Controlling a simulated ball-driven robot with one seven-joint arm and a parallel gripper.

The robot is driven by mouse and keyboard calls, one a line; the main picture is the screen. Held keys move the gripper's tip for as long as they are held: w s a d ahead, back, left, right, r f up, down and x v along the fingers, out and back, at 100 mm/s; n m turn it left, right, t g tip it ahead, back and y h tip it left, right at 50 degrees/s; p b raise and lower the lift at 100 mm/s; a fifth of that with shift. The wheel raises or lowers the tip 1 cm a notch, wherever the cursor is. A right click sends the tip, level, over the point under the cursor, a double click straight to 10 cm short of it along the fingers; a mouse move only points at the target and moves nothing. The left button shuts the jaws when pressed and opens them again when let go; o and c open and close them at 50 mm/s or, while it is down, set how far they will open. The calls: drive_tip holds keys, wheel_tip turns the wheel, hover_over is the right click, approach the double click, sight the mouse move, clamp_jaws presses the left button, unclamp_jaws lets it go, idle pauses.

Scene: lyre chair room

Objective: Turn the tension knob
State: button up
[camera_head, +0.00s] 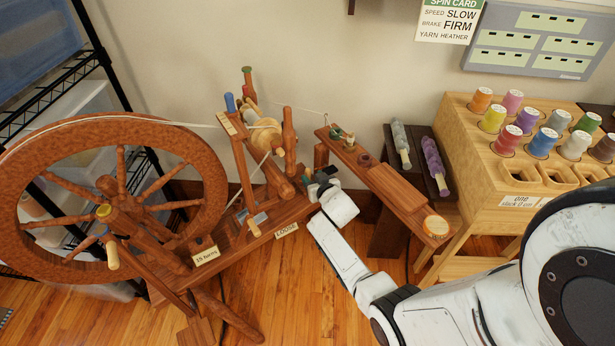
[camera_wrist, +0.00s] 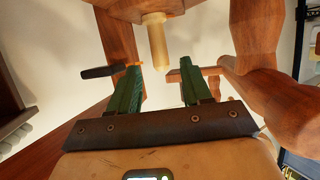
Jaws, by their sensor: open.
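The spinning wheel (camera_head: 205,195) stands at the left, with a big spoked wheel and a sloping wooden bench. A "LOOSE" label (camera_head: 286,230) is on the bench's front edge, and a pale peg (camera_head: 253,228) is left of it. I cannot tell which part is the tension knob. My gripper (camera_head: 318,182) is low beside the bench's right end, partly hidden by my wrist. In the wrist view my gripper (camera_wrist: 160,68) is open, its green fingers apart and empty. A pale round peg (camera_wrist: 157,40) points down from a wooden part, between and beyond the fingertips.
A wooden arm with a round pale end (camera_head: 435,227) stands right of my gripper. A rack of coloured spools (camera_head: 520,190) is at the right. A spin card (camera_head: 449,20) reads speed slow, brake firm, yarn heather. Wooden posts flank the fingers in the wrist view.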

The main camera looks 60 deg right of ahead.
sight(309, 174)
drive_tip(key=b+x, duration=0.3)
drive_tip(key=x, duration=0.2)
drive_tip(key=shift+w+d+f, duration=0.2)
drive_tip(key=shift+w, duration=0.05)
drive_tip(key=shift+c, duration=0.4)
drive_tip(key=shift+r, duration=0.1)
clamp_jaws()
